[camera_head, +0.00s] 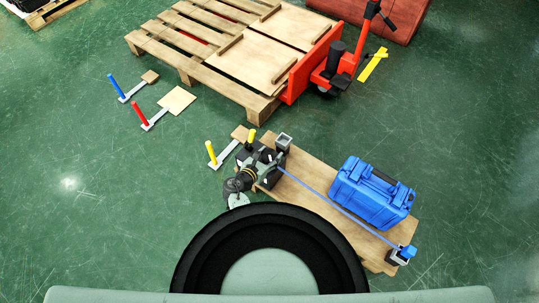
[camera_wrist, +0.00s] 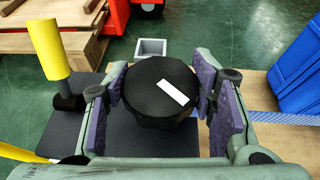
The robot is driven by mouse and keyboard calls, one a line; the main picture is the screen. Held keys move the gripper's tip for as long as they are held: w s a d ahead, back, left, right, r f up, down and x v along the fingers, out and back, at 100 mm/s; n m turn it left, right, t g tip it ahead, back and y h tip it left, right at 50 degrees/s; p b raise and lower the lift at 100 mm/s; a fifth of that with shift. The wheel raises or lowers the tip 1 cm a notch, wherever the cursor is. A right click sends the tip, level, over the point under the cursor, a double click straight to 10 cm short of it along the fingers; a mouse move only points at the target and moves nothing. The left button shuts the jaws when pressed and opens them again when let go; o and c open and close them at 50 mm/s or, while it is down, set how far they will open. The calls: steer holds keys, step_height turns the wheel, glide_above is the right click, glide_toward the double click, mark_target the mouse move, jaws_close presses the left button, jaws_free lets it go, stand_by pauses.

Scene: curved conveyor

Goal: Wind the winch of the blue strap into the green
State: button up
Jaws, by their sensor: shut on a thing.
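The winch shows in the wrist view as a black round knob (camera_wrist: 150,85) with a white mark (camera_wrist: 173,91) slanting on its right half. My gripper (camera_wrist: 163,98) has its purple pads on both sides of the knob and is shut on it. In the head view my gripper (camera_head: 262,164) is at the left end of a wooden board (camera_head: 310,192) and hides most of the winch. The blue strap (camera_head: 335,204) runs from there, taut and straight, to a blue-topped fitting (camera_head: 403,253) at the board's right end. It also shows in the wrist view (camera_wrist: 285,118). No green mark is discernible on the winch.
A blue case (camera_head: 370,192) stands on the board behind the strap. A yellow post (camera_wrist: 48,48) rises close left of my gripper. Levers with blue, red and yellow (camera_head: 211,153) handles lie to the left. A pallet (camera_head: 215,55) and red pallet truck (camera_head: 340,65) stand behind.

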steer(key=shift+c, duration=0.4)
steer(key=shift+m+g+h, duration=0.3)
steer(key=shift+m+g, duration=0.1)
steer(key=shift+m+g+h+b, duration=0.3)
steer(key=shift+m+h+b, duration=0.2)
steer(key=shift+h, duration=0.1)
steer(key=m+g+h+b, duration=0.3)
steer(key=m+g, duration=0.1)
steer(key=shift+w+f, duration=0.1)
steer(key=shift+f, duration=0.05)
steer(key=m+g+h+b, duration=0.1)
steer(key=m+g+b, duration=0.2)
steer(key=shift+m+g, duration=0.3)
steer(key=shift+m, duration=0.1)
steer(key=m+g+b, duration=0.2)
steer(key=shift+g+b, duration=0.4)
steer(key=shift+m+g, duration=0.3)
